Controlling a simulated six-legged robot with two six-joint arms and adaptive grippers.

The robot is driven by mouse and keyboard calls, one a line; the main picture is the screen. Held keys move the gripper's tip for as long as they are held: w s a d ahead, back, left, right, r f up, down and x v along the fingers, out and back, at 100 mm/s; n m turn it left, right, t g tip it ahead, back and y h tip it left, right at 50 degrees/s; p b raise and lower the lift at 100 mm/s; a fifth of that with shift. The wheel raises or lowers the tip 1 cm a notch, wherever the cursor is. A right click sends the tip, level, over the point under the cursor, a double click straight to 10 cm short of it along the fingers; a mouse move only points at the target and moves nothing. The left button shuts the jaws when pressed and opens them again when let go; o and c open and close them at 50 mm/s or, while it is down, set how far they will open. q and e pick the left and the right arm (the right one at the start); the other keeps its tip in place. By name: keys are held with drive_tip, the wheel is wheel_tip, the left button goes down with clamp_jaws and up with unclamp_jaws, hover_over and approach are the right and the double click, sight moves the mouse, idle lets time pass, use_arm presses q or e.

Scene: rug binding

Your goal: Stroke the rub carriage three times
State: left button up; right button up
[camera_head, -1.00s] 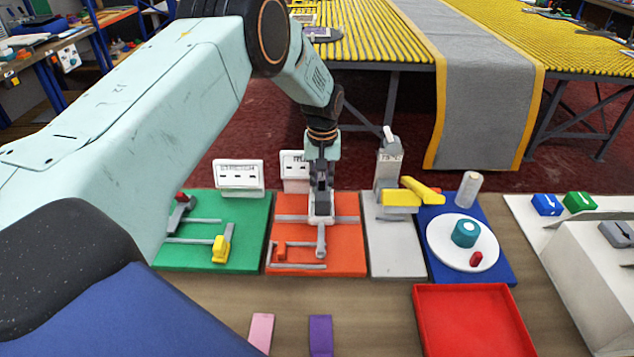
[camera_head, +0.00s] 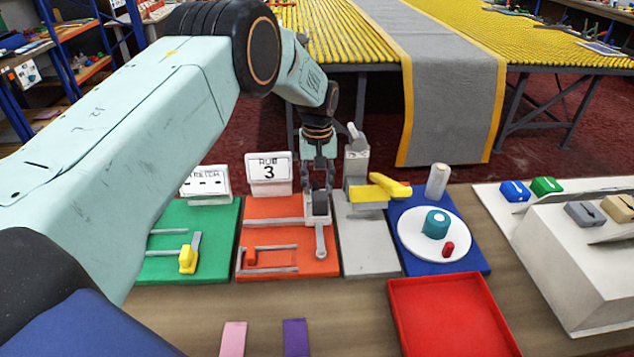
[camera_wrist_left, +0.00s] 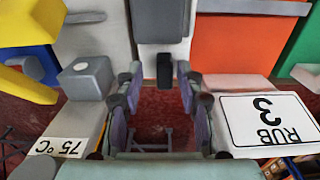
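The rub carriage (camera_head: 318,206), a small grey and white block with a dark top, sits at the right end of the rail on the orange board (camera_head: 290,225). A grey lever with a round end hangs toward the board's front. My left gripper (camera_head: 318,180) is pointed down just over the carriage, its fingers apart. In the left wrist view the fingers (camera_wrist_left: 158,85) are spread, with the carriage's dark part (camera_wrist_left: 163,70) near the gap between their tips. Contact cannot be told. The sign (camera_head: 268,172) behind reads RUB 3. My right gripper is not in view.
A grey station with a yellow handle (camera_head: 389,185) stands close to the right. A green board (camera_head: 218,235) lies left, a blue board with a white disc (camera_head: 415,245) further right. A red tray (camera_head: 450,310) is in front.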

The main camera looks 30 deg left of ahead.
use_arm(q)
drive_tip(key=shift+s+a, duration=0.1)
drive_tip(key=shift+r, duration=0.2)
wheel_tip(320, 180, up, 12)
drive_tip(key=shift+f, duration=0.2)
idle(0.4)
idle(0.3)
